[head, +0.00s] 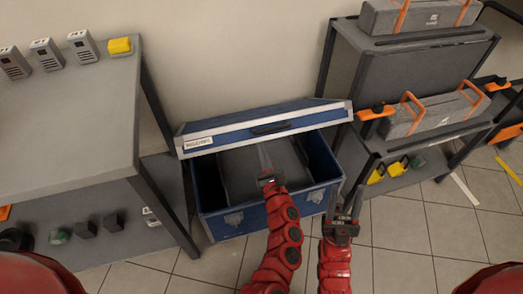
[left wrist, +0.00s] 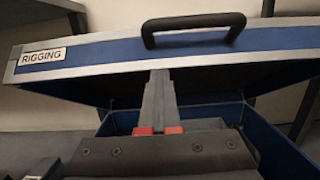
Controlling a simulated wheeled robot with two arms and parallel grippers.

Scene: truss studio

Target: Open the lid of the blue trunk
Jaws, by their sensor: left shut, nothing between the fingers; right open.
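The blue trunk (head: 238,222) stands on the floor between two benches. Its blue lid (head: 215,128), with silver edging, a black handle (head: 270,128) and a "RIGGING" label, is raised at the front and tilted, with the dark inside showing below it. My left gripper (head: 264,158) is shut and empty at the trunk's opening. In the left wrist view its fingers (left wrist: 159,80) reach up under the lid's front edge, below the handle (left wrist: 193,25); whether they touch the lid I cannot tell. My right gripper (head: 346,205) is open and empty, just right of the trunk's front corner.
A grey table (head: 70,110) with several grey devices and a yellow item stands at the left. A dark shelf unit (head: 405,70) with grey cases stands at the right, close to the trunk. A wall is behind the trunk. Tiled floor (head: 415,225) is clear at the right front.

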